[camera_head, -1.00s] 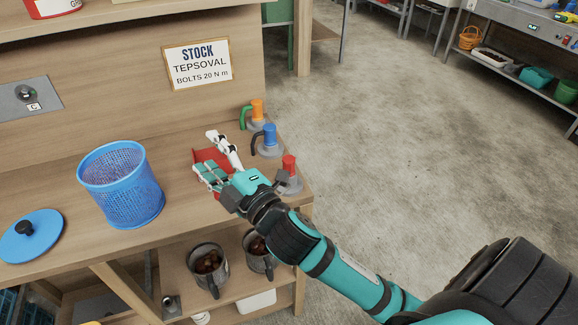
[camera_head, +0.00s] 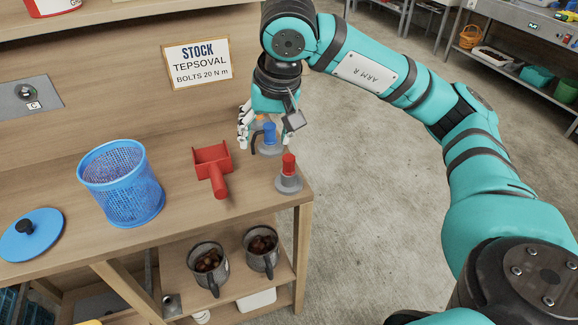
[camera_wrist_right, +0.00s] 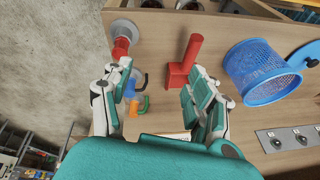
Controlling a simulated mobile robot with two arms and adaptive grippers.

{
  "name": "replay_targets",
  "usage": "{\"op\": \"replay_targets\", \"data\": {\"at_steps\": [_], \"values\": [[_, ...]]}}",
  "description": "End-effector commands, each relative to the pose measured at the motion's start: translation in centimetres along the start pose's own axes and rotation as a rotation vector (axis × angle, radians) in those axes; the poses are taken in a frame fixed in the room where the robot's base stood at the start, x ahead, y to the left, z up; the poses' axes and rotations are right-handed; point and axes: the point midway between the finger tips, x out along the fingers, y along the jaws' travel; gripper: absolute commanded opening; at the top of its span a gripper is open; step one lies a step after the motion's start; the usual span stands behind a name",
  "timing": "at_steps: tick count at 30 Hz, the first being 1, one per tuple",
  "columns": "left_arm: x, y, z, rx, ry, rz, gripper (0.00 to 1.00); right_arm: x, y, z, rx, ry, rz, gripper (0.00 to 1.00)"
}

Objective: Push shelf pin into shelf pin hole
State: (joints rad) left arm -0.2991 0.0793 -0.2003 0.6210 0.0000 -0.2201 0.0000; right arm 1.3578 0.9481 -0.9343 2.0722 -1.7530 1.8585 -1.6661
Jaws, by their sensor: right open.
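My right gripper (camera_head: 262,135) is open and points down at the back right of the wooden bench, over the orange and blue pieces. In the wrist view its spread fingers (camera_wrist_right: 155,85) have nothing between their tips; the blue piece (camera_wrist_right: 131,86) and the orange piece (camera_wrist_right: 144,103) show below, nearer the left finger. I cannot pick out a shelf pin or a pin hole with certainty. A grey plate (camera_head: 36,97) on the back panel has a round fitting marked C; the wrist view shows several fittings on the plate (camera_wrist_right: 284,151). My left gripper is not in view.
A red scoop (camera_head: 212,158) lies mid-bench. A red piece on a grey base (camera_head: 289,184) stands at the right edge. A blue mesh basket (camera_head: 122,185) and blue lid (camera_head: 32,234) are left. Mugs (camera_head: 208,262) sit on the lower shelf. Floor right is free.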

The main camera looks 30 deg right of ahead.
Motion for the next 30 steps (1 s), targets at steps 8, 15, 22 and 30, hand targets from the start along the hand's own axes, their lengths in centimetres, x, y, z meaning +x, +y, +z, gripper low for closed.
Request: {"op": "replay_targets", "data": {"at_steps": [8,15,22,30], "values": [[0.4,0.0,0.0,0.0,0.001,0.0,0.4,-1.4,4.5,-3.0,-0.01,0.109,0.174,0.58],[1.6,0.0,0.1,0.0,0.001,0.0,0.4,3.1,5.2,-3.2,-0.01,0.102,0.171,0.58],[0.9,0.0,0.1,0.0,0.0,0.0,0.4,7.3,6.0,-3.9,-0.009,0.104,0.173,0.58],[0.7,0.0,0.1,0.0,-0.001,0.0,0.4,9.7,6.4,-4.1,-0.01,0.107,0.17,0.58]]}}
